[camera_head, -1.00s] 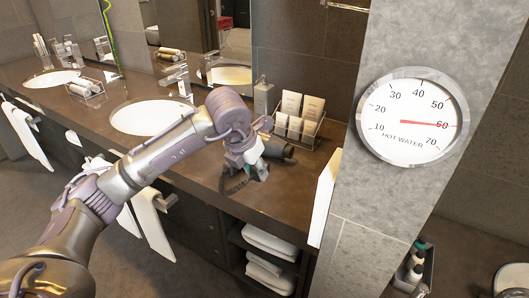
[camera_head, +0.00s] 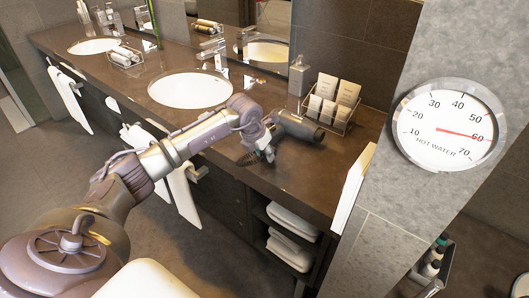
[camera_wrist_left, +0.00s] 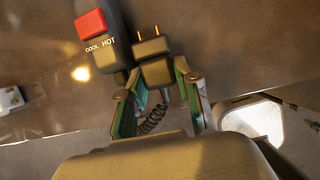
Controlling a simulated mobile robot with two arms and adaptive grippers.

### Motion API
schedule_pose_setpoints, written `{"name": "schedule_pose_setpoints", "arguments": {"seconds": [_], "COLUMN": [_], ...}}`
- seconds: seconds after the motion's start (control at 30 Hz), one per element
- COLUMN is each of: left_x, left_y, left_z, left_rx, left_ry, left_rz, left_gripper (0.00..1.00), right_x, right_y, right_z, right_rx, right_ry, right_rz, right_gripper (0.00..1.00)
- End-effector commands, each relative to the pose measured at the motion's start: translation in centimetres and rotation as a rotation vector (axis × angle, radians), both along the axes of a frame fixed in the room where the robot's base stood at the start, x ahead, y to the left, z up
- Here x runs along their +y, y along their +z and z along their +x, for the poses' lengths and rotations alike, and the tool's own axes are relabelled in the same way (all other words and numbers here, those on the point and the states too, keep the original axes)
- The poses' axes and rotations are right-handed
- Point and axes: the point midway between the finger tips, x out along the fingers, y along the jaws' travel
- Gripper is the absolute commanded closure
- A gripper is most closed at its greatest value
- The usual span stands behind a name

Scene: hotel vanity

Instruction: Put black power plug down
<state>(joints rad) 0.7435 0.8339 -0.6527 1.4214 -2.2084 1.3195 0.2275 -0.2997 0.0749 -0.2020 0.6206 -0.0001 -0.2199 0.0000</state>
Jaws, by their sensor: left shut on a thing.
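The black power plug (camera_wrist_left: 152,68), with two metal prongs, is held between the green-sided fingers of my left gripper (camera_wrist_left: 158,88) in the left wrist view. Its coiled cord (camera_wrist_left: 152,122) hangs between the fingers. In the head view my left gripper (camera_head: 264,148) is low over the dark countertop (camera_head: 225,170), close to its front edge. The plug is too small and covered there to make out clearly. I cannot tell whether it touches the counter. A black hair dryer (camera_head: 298,127) lies just beyond the gripper; its handle with a red switch (camera_wrist_left: 90,22) shows beside the plug. My right gripper is not in view.
A wire basket of toiletry packs (camera_head: 345,122) and a soap dispenser (camera_head: 297,77) stand behind the dryer. A sink (camera_head: 190,90) lies to the left. A wall with a dial (camera_head: 450,127) bounds the right. Bare counter lies right of the gripper.

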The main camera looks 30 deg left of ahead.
Motion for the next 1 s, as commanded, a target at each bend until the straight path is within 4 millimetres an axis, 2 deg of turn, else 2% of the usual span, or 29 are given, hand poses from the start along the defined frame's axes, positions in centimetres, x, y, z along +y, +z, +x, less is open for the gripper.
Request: {"name": "schedule_pose_setpoints", "arguments": {"seconds": [0.1,0.43,0.47,0.6,1.0], "left_x": [0.00,0.00,0.01,0.00,0.05], "left_y": [-0.82,-1.28,-1.28,-1.16,-0.55], "left_z": [0.00,0.02,0.02,0.01,-0.10], "left_rx": [-0.001,-0.002,-0.002,-0.002,-0.003], "left_ry": [-0.001,-0.001,-0.001,0.000,-0.001], "left_rz": [0.000,0.001,0.001,0.000,0.001], "left_gripper": [1.00,1.00,0.66,0.43,0.43], "right_x": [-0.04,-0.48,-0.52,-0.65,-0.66], "right_y": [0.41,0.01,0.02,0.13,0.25], "right_z": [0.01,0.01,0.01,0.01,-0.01], "right_rx": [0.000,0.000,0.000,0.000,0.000], "right_ry": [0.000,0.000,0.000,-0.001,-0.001], "right_rz": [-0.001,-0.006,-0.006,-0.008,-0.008], "right_gripper": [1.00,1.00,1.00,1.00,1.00]}}
